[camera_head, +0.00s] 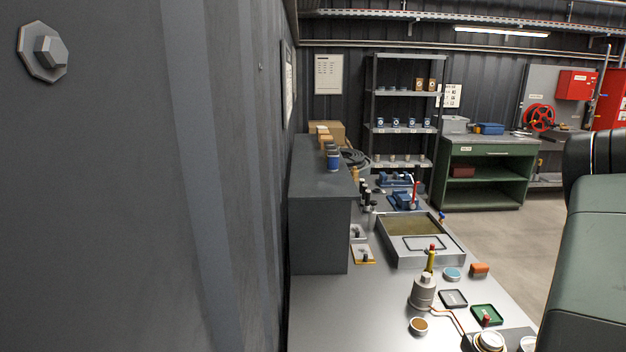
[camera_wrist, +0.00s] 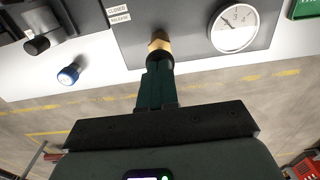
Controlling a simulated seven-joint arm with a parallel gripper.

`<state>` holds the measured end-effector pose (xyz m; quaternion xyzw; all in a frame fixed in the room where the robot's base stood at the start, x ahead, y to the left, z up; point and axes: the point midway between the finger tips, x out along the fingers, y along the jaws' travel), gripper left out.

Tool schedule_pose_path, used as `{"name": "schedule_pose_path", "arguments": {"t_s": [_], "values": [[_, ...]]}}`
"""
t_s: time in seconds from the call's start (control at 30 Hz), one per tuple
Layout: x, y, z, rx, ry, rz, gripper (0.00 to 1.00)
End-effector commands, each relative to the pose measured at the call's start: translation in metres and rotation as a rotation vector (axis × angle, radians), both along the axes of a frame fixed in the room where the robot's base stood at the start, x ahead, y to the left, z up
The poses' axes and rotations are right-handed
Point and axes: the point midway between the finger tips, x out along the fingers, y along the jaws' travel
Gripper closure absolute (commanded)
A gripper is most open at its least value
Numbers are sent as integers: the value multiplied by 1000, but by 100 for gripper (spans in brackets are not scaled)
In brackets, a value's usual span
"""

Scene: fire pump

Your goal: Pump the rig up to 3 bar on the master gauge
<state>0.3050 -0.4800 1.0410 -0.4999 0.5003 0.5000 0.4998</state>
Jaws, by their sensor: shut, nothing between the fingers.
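My gripper (camera_wrist: 159,66) shows in the wrist view with its dark green fingers together and nothing held. Its tips are at a black collar below a brass hexagonal fitting (camera_wrist: 160,42); I cannot tell whether they touch. A round white gauge (camera_wrist: 234,28) is to the right on a grey panel, its dial too small to read surely. A label (camera_wrist: 119,15) reads "CLOSED" and "RELEASE". A black knob (camera_wrist: 38,45) is at the left. In the head view, a grey metal cylinder (camera_head: 423,294) with a yellow and red upright part stands on the bench, with a copper pipe running from it.
A tall grey cabinet (camera_head: 320,225) stands at the left. A blue-capped item (camera_wrist: 69,75) is in the wrist view.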

Motion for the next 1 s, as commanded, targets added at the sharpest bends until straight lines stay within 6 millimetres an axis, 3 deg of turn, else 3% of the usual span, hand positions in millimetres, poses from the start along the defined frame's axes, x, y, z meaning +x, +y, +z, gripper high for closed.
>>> {"name": "schedule_pose_path", "arguments": {"t_s": [0.57, 1.0], "values": [[0, 0, -24, 1, 0, 0, 100], [1, 0, -13, -1, -2, 1, 100]]}}
